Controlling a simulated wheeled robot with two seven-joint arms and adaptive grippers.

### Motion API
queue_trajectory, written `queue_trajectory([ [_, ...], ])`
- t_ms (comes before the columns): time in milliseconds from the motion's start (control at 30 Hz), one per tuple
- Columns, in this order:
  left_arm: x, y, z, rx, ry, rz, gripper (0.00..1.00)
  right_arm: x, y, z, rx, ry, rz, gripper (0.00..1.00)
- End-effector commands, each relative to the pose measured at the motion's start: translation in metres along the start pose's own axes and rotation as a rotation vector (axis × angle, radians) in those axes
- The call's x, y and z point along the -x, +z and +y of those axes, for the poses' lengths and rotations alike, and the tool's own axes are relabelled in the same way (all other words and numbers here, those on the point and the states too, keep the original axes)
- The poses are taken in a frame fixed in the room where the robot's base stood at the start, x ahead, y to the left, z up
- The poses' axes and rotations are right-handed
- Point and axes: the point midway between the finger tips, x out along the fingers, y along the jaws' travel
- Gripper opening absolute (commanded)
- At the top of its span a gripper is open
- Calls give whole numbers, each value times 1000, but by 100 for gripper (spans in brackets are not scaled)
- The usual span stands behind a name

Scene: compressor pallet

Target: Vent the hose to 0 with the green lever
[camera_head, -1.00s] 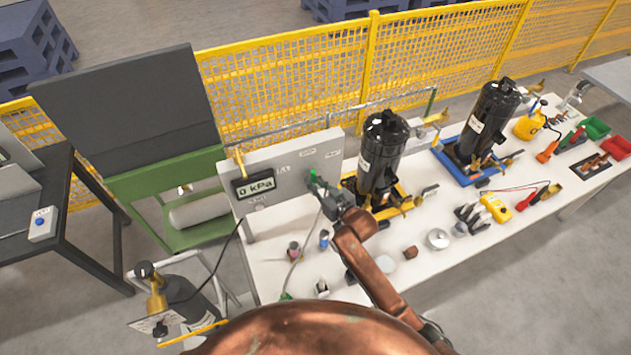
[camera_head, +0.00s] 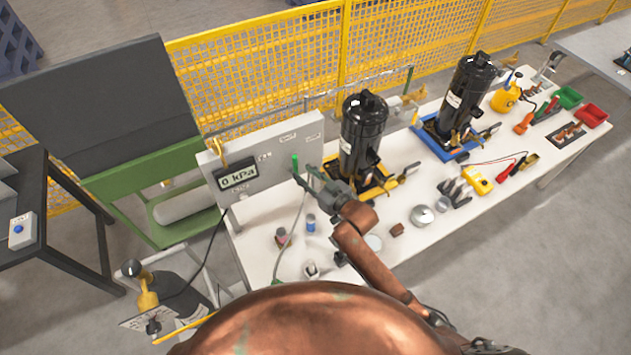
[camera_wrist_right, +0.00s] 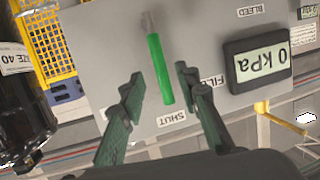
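The green lever (camera_head: 295,162) is on the grey panel (camera_head: 275,136). In the wrist view the lever (camera_wrist_right: 160,70) has its green end close to the SHUT label (camera_wrist_right: 171,118); FILL and BLEED labels lie to its right. The display (camera_head: 238,177) reads 0 kPa, and it shows upside down in the wrist view (camera_wrist_right: 262,64). My right gripper (camera_head: 303,180) is just below the lever in the head view. In the wrist view its fingers (camera_wrist_right: 159,74) are apart, one on each side of the lever, with visible gaps. My left gripper is not in view.
Two black compressors (camera_head: 364,130) stand to the right of the panel on the white table (camera_head: 262,262). A pale hose (camera_head: 289,240) hangs below the panel. A gas bottle (camera_head: 180,293) stands at the front left. A yellow mesh fence (camera_head: 290,65) runs behind.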

Motion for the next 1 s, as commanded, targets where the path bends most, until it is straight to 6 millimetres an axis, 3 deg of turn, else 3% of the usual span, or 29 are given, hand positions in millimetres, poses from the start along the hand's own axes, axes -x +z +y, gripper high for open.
queue_trajectory([
  [100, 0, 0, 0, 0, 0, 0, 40, 25, 1, 0, 1, 0, 0, 30],
  [333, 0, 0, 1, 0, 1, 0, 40, 55, 0, 0, 0, 0, 0, 30],
  [1000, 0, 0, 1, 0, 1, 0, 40, 62, 1, 0, -2, 2, -3, 30],
])
